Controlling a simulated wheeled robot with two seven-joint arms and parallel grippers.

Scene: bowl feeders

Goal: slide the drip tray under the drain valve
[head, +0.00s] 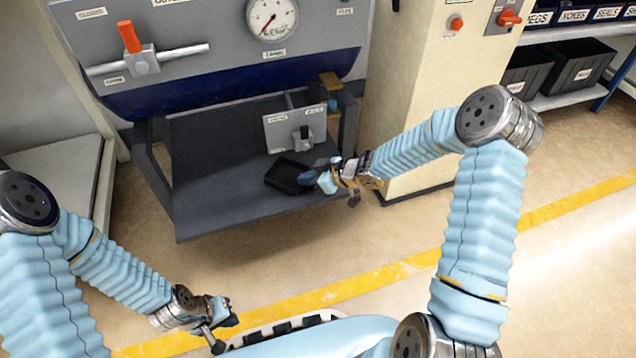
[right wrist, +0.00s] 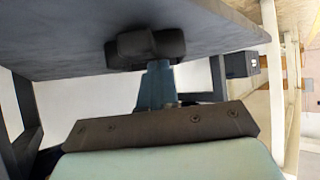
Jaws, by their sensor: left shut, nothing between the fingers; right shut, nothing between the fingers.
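The drip tray (head: 286,177) is a small black, shallow tray on the dark grey shelf (head: 215,190), in front of the drain valve. The drain valve (head: 304,137) has a dark handle and sits on a small grey labelled panel above and behind the tray. My right gripper (head: 314,172) is shut and empty at the tray's right side; I cannot tell whether it touches. My left gripper (head: 223,330) is shut and empty, low in front of the shelf.
A panel with a gauge (head: 271,18) and an orange-handled valve (head: 130,38) stands above the shelf. Dark side supports (head: 152,165) flank the shelf. A cream cabinet (head: 405,90) stands right of it. The shelf's left part is clear.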

